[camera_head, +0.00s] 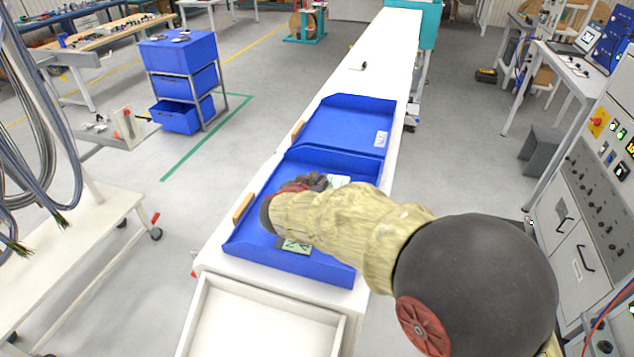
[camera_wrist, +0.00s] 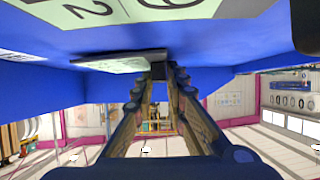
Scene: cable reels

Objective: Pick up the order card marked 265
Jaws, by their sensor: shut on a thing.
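In the wrist view, my gripper (camera_wrist: 160,78) has its fingers drawn together at the edge of a pale green card (camera_wrist: 125,64) with a dark strip along one end. This card is seen nearly edge-on and its number cannot be read. Another pale green card (camera_wrist: 90,10) at the top left shows a large 2 and part of another mark. In the head view, my arm covers the fingertips. A green card (camera_head: 296,246) lies in the near blue tray (camera_head: 318,270), and a pale card (camera_head: 339,181) shows beyond my arm. No 265 is legible.
A second blue tray (camera_head: 345,125) stands behind the near one on the long white bench (camera_head: 385,60). An empty white tray (camera_head: 265,318) is in front. A control cabinet (camera_head: 590,190) stands at the right. A cart with cables (camera_head: 40,130) is at the left.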

